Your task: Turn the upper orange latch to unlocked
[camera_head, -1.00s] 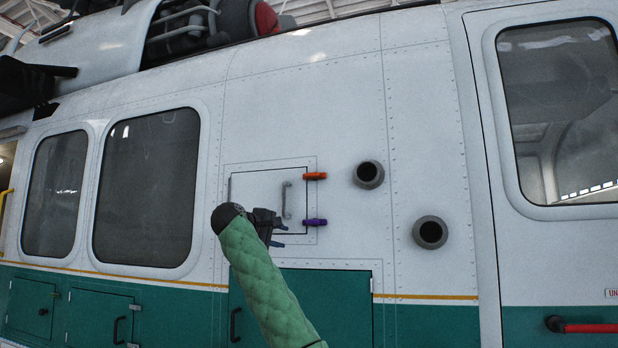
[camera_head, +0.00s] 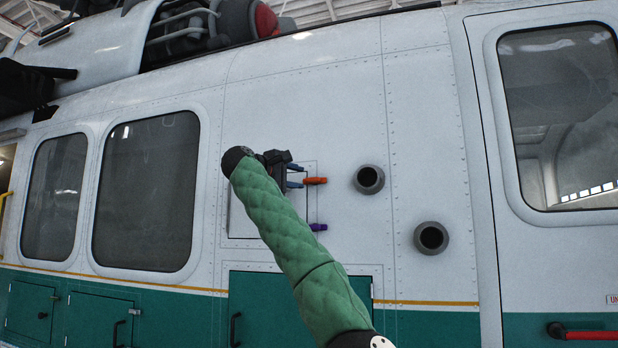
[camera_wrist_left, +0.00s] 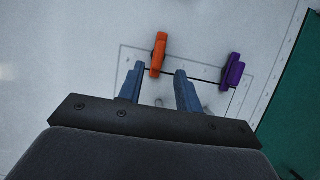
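The upper orange latch (camera_head: 315,181) sits at the right edge of a small white panel on the helicopter side, pointing sideways. It also shows in the left wrist view (camera_wrist_left: 158,54), just ahead of and between the fingertips. My left gripper (camera_head: 298,177) is open, its two blue fingers apart and pointing at the latch; in the wrist view (camera_wrist_left: 156,78) no grip on it shows. The lower purple latch (camera_head: 318,227) is below the orange one and shows at the right in the wrist view (camera_wrist_left: 232,72). My right gripper is not in view.
Two round dark ports, an upper one (camera_head: 369,179) and a lower one (camera_head: 431,237), stick out right of the panel. A green door (camera_head: 250,300) lies below it. The white skin above the panel is clear.

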